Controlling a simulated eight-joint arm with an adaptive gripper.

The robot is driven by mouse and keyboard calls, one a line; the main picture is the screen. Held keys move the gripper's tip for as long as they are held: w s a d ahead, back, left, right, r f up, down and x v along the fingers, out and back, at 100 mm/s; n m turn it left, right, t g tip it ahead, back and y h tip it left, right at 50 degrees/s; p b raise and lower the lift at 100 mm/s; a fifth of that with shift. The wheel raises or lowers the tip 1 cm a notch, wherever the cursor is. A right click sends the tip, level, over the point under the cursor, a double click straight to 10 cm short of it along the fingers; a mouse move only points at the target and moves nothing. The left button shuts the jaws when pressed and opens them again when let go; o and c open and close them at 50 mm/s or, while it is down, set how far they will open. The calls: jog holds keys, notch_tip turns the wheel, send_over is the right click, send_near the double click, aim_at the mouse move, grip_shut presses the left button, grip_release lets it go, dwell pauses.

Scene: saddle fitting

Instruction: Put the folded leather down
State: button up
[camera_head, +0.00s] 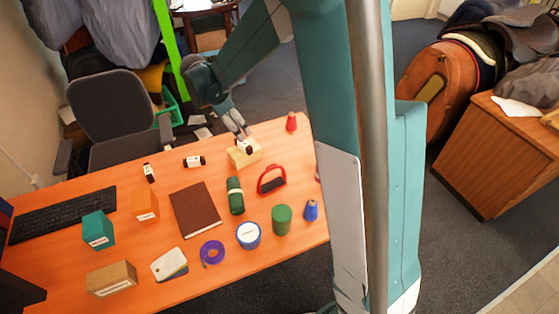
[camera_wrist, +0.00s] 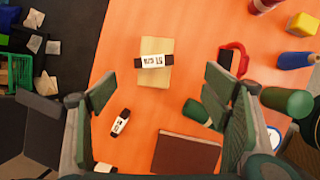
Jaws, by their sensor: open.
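My gripper (camera_head: 240,133) is open and empty above the far part of the desk. In the wrist view its two fingers (camera_wrist: 160,82) stand wide apart. Between and beyond them is a pale beige block (camera_wrist: 156,80), also in the head view (camera_head: 238,160). A small black piece with a white printed label (camera_wrist: 153,61) lies across its top. A flat dark brown rectangular piece (camera_head: 195,210) lies mid-desk and also shows in the wrist view (camera_wrist: 185,155). I cannot tell for sure which piece is the folded leather.
The orange desk (camera_head: 220,285) also holds a red-handled tool (camera_head: 271,180), a green roll (camera_head: 235,195), a green cylinder (camera_head: 282,219), a round blue-and-white tin (camera_head: 248,235), and two small black-and-white labelled pieces (camera_head: 194,162). Boxes and a keyboard (camera_head: 62,212) fill the left.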

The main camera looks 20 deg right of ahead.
jog(key=s+d+r+m+t+y, duration=0.1)
jog(key=s+d+r+m, duration=0.1)
jog(key=s+r+m, duration=0.45)
jog(key=s+d+r+m+t+y, duration=0.1)
jog(key=s+r+m, duration=0.2)
jog(key=s+r, duration=0.6)
jog(key=s+f+m+t+y, duration=0.1)
jog(key=s+m+t, duration=0.2)
jog(key=s+m, duration=0.8)
jog(key=s, duration=1)
jog(key=shift+s+d+f+y, duration=0.2)
jog(key=shift+s+d+y, duration=0.05)
jog(key=shift+s+y, duration=0.1)
